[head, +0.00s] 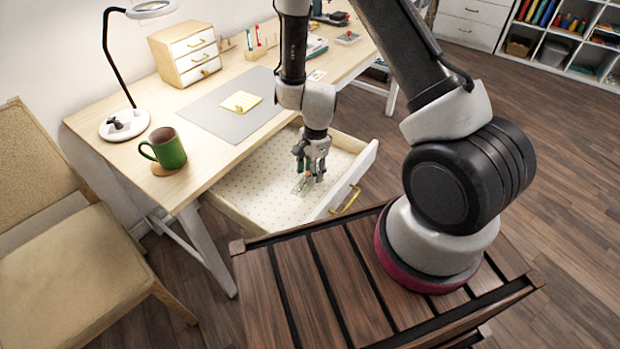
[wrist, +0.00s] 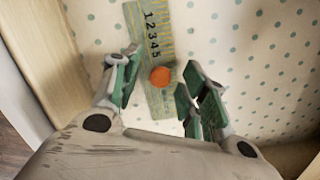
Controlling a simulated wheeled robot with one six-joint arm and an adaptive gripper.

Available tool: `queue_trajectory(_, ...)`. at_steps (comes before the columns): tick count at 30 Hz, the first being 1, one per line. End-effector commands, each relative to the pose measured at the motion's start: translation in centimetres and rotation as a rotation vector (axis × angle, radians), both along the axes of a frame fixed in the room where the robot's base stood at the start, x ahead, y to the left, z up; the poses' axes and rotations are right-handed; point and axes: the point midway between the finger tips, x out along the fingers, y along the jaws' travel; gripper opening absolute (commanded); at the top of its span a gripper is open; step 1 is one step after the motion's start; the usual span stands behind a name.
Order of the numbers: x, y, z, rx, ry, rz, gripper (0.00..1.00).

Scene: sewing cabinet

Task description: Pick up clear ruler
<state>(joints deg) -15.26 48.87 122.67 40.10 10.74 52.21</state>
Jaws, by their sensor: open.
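The clear ruler (wrist: 153,45) lies in the open drawer (head: 232,202), on its dotted lining. In the wrist view it is a see-through strip with black numbers and a yellowish-green tint, running from the top edge down between my fingers. An orange round spot (wrist: 160,77) shows on it or at it; I cannot tell which. My gripper (wrist: 160,92) is open, with its green-padded fingers on either side of the ruler. In the head view my gripper (head: 311,172) reaches down into the drawer and hides part of the ruler.
The drawer front with a brass handle (head: 346,200) and the drawer's side wall (wrist: 40,50) stand close to my gripper. The desk (head: 190,160) above holds a green mug (head: 168,150), a grey mat (head: 215,118) and a small drawer box (head: 186,53). A chair (head: 75,250) stands at left.

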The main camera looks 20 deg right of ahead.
Motion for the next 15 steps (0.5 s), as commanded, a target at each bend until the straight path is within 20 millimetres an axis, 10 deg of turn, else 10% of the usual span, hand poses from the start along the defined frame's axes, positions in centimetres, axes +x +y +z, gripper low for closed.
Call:
queue_trajectory(6,0.02,0.01,-0.07,0.000,-0.001,0.000,0.44)
queue_trajectory(15,0.01,0.01,-0.06,0.000,0.000,0.001,0.00)
